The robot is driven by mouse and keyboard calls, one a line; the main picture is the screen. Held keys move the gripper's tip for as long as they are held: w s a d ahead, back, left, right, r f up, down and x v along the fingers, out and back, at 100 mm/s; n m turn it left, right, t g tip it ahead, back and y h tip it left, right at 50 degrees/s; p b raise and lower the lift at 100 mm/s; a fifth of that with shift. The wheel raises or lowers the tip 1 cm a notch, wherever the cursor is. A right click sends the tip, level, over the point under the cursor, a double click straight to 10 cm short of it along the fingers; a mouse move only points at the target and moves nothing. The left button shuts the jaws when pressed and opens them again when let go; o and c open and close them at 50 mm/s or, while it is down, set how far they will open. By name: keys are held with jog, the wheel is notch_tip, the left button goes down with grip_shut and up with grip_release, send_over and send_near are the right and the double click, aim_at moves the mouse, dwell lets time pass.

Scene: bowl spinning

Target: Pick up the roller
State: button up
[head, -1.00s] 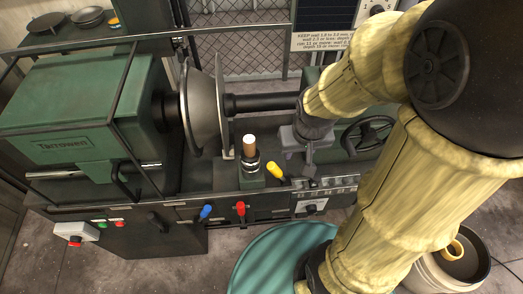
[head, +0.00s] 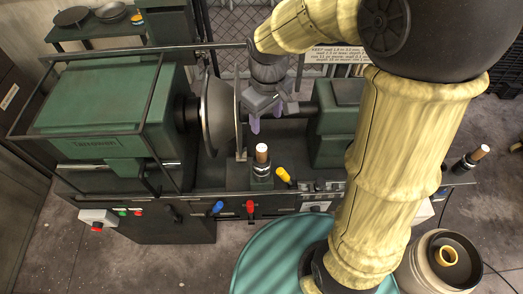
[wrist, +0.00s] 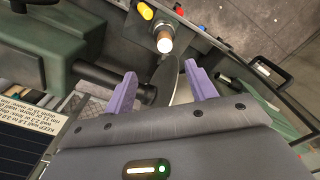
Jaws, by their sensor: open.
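A short upright piece with a pale wooden top (head: 262,153) stands in a dark holder on the lathe's front ledge, below the spinning disc; I take it for the roller, but cannot be sure. It also shows in the wrist view (wrist: 165,45), end-on, beyond the fingertips. A similar wood-topped piece (head: 480,153) stands at the lathe's right end. My gripper (head: 270,116) is above and behind the first piece, near the disc. In the wrist view its two purple fingers (wrist: 160,90) are spread, with nothing held between them.
The large grey disc (head: 217,115) is close left of my gripper. The green headstock (head: 105,100) stands left and the tailstock (head: 335,135) right. Yellow (head: 284,175), red (head: 250,208) and blue levers line the front. A teal round surface (head: 270,260) and a bucket (head: 408,272) are nearer.

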aim_at(261, 148)
jog(key=shift+w+a+r+n, duration=0.15)
jog(key=shift+a+r+n, duration=0.25)
jog(key=shift+a+r, duration=0.25)
notch_tip(261, 148, down, 12)
jog(key=shift+f+p, duration=0.15)
jog(key=shift+p, duration=0.8)
jog(key=shift+f+p, duration=0.5)
jog(key=shift+f, duration=0.35)
jog(key=shift+f+p, duration=0.45)
jog(key=shift+f, duration=1.3)
